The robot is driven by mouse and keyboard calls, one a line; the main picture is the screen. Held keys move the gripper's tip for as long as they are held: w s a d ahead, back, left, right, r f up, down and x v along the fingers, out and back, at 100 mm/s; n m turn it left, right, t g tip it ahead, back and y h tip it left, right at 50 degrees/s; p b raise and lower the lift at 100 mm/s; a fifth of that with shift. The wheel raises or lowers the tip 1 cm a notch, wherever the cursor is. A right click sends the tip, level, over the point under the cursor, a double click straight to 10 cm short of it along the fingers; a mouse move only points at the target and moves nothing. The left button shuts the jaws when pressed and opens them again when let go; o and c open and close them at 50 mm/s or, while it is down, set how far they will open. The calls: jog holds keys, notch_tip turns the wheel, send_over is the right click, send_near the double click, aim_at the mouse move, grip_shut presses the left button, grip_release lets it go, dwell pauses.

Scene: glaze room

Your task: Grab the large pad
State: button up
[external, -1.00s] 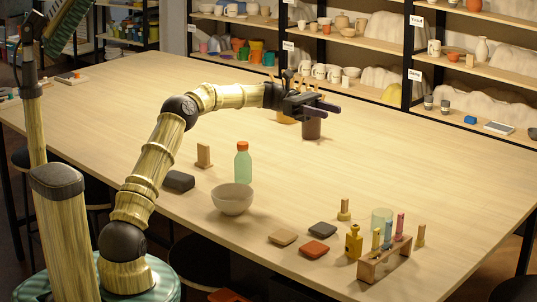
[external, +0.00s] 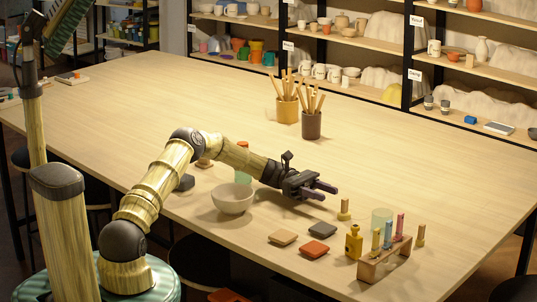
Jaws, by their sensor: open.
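Several flat pads lie on the table. A tan pad (external: 283,237), an orange-red pad (external: 314,249) and a dark grey pad (external: 322,229) lie close together at the front middle. A thicker dark grey block-like pad (external: 186,183) sits farther left, partly hidden by my arm, and looks the largest. My gripper (external: 322,191) is open and empty, above the table behind the dark grey pad of the group and apart from it.
Brush pots (external: 311,126) stand farther back.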

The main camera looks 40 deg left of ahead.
aim_at(343, 199)
jog(key=shift+d, duration=0.15)
jog(key=shift+d, duration=1)
jog(key=shift+d+p, duration=0.7)
jog(key=shift+d, duration=1.95)
grip_shut()
